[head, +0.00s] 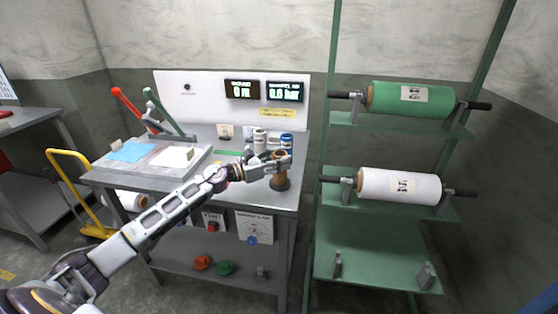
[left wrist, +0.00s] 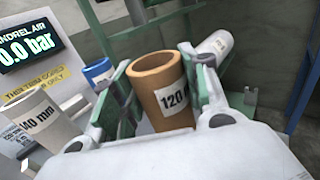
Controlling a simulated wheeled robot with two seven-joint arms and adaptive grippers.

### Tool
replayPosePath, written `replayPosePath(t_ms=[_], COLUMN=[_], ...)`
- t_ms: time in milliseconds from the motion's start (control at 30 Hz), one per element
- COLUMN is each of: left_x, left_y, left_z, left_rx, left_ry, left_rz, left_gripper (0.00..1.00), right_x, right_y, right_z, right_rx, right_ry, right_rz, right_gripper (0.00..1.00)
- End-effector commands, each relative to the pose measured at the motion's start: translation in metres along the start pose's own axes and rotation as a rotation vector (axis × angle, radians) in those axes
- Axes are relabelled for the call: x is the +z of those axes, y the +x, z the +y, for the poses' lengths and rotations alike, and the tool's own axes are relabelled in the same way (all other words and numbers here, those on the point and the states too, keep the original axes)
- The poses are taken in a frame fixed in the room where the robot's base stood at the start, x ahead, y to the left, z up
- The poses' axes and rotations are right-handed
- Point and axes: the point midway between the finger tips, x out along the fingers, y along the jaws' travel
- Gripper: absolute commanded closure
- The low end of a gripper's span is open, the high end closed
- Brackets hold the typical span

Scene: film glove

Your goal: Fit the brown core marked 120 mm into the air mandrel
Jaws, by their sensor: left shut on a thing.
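The brown core (head: 279,158) stands upright at the right front of the grey bench, and its printed mark starting 120 shows on the brown core in the left wrist view (left wrist: 158,82). My left gripper (head: 276,167) is shut on it, with one green-lined finger on each side in the left wrist view (left wrist: 160,95). A dark round base (head: 280,185) shows just below the core; I cannot tell whether the core touches it. I cannot make out the air mandrel for certain. My right gripper is not in view.
A white core (head: 259,140) marked 140 mm and a blue core (head: 286,141) stand close behind. Displays (head: 284,90) read 0 m and 0.0 bar. A green rack (head: 378,250) with green (head: 385,97) and white (head: 375,185) rolls stands right. Two levers (head: 130,105) rise at the bench's left.

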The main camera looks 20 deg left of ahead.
Motion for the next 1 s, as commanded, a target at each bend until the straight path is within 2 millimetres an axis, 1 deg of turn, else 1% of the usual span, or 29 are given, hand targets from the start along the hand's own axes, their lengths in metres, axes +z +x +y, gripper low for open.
replayPosePath(t_ms=[300,600,867,900,1000], left_x=[-0.003,-0.005,-0.008,-0.008,-0.007], left_y=[0.000,0.000,0.000,0.000,0.000], left_z=[0.000,0.000,0.000,0.000,0.000], left_rx=[0.000,0.000,0.000,0.000,-0.001], left_ry=[0.000,0.000,-0.001,-0.001,-0.001], left_rz=[0.000,0.000,0.002,0.002,0.002], left_gripper=[0.79,0.79,0.79,0.54,0.42], right_x=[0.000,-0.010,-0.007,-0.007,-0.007], right_y=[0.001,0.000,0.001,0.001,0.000], right_z=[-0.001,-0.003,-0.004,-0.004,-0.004], right_rx=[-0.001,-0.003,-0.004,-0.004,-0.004], right_ry=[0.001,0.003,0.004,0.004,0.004], right_rz=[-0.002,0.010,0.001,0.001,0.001], right_gripper=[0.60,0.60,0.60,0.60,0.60])
